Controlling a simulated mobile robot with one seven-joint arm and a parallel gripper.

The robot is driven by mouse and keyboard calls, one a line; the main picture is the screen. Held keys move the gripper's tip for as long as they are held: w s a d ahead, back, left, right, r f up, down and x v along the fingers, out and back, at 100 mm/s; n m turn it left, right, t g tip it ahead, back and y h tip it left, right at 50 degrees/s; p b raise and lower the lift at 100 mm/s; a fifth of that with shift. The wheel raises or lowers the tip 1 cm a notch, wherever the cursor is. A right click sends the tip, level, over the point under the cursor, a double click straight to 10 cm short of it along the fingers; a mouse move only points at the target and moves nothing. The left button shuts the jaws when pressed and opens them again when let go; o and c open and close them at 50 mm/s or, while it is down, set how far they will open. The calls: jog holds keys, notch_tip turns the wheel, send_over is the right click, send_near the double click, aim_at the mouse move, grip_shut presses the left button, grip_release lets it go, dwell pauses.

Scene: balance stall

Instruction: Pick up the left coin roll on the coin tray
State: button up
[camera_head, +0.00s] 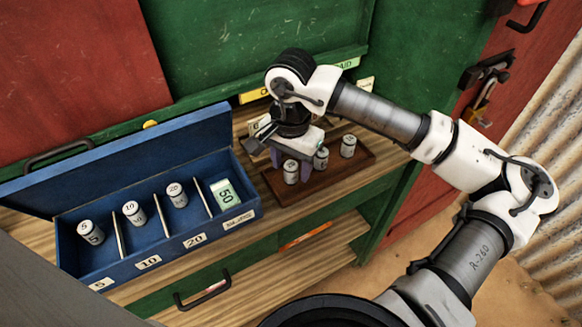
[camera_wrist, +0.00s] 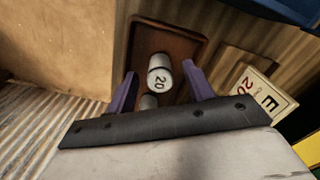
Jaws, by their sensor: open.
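The brown coin tray (camera_head: 364,161) lies on the wooden counter with three white coin rolls standing in a row. The left coin roll (camera_head: 291,172) stands nearest the tray's left end. In the wrist view it appears as a roll marked 20 (camera_wrist: 159,75), upright between the purple fingertips, with gaps on both sides. My gripper (camera_head: 290,170) is open over the tray's left part and holds nothing. The middle roll (camera_head: 321,158) is close beside it, and in the wrist view it is partly hidden behind the gripper's dark bar. The right roll (camera_head: 348,146) stands clear.
A blue open cash box (camera_head: 115,276) stands left of the tray, holding several rolls and a green 50 bundle (camera_head: 224,195) in compartments. A card marked 20 (camera_wrist: 266,98) is beside the tray. Green boards rise behind the counter. A drawer handle (camera_head: 203,290) is below.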

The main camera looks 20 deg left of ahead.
jog(key=shift+f, duration=1.25)
grip_shut()
jog(key=shift+r, duration=0.15)
